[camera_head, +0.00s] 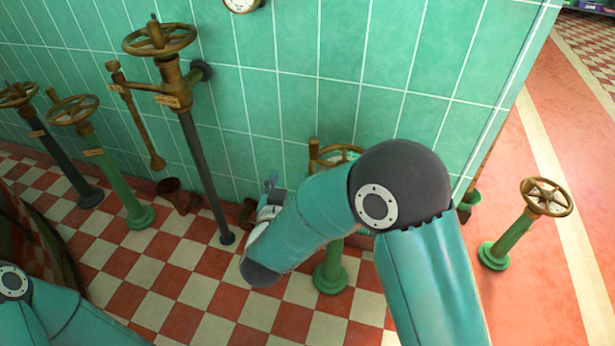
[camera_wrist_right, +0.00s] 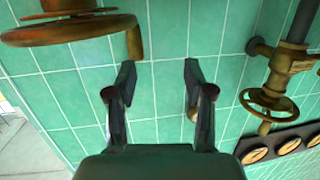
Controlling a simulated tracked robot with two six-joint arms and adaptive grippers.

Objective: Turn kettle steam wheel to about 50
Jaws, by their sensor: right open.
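Several brass handwheels stand on pipes, and their tags are too small to read, so I cannot tell which is the kettle steam wheel. One wheel (camera_head: 340,152) on a green post is partly hidden behind my right arm. A large brass wheel (camera_wrist_right: 70,30) shows close at the upper left of the right wrist view. My right gripper (camera_wrist_right: 158,82) is open and empty, with its fingers apart, beside and below that wheel, not touching it. In the head view it is mostly hidden beyond the forearm. My left gripper is out of view; only my left arm shows at bottom left.
A tall wall-side wheel (camera_head: 160,40) and a green-post wheel (camera_head: 73,109) stand at left. Another green-post wheel (camera_head: 546,196) stands at right. In the wrist view, a smaller wheel (camera_wrist_right: 270,100) and gauges (camera_wrist_right: 255,155) are at right. Green tiled wall is behind.

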